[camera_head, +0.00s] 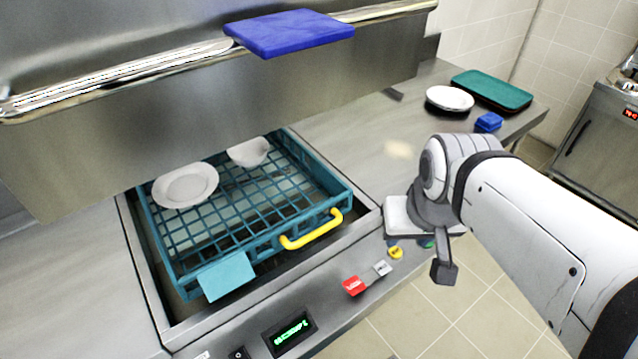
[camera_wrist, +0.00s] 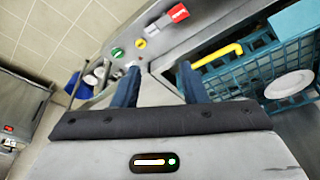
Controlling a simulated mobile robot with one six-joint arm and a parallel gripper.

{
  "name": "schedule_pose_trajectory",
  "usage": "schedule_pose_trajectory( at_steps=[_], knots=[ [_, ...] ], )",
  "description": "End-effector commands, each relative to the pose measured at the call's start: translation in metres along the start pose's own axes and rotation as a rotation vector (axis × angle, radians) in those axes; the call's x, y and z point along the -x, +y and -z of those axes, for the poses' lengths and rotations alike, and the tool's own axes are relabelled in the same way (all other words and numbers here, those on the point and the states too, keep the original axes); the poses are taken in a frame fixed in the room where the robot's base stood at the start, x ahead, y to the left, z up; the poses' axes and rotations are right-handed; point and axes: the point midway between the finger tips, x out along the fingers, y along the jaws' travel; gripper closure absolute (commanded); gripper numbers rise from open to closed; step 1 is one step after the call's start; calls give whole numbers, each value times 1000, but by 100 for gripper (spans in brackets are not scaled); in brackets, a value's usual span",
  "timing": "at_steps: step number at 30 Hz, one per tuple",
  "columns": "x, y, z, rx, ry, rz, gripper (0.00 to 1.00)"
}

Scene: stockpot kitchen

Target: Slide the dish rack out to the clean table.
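The teal dish rack (camera_head: 263,242) sits in the sunken bay of the dishwasher, holding a white plate (camera_head: 185,186) and a white bowl (camera_head: 249,152). A yellow handle (camera_head: 312,230) is on its front right side. The rack (camera_wrist: 245,75) and handle (camera_wrist: 218,56) also show at the right of the wrist view. The clean table appears to be the steel counter (camera_head: 370,130) running right from the bay. My gripper (camera_wrist: 158,84) is open and empty, its two blue fingers apart. In the head view it is to the right of the handle, apart from it, over the front edge.
The steel hood stands raised above the rack, with a bar (camera_head: 130,78) and a blue pad (camera_head: 290,33) on it. A white dish (camera_head: 449,99), a green tray (camera_head: 492,90) and a blue block (camera_head: 488,122) stand at the counter's far end. The counter's middle is clear.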

Motion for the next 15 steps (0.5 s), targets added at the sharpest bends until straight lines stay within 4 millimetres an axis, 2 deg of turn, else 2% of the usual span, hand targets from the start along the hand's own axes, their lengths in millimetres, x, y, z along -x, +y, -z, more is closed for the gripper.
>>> schedule_pose_trajectory(
  at_steps=[10, 13, 15],
  knots=[
    [-4, -1, -1, -2, -11, 7, 61],
    [-19, -4, -4, -8, -64, 46, 61],
    [-37, -7, -6, -17, -130, 103, 61]
  ],
)
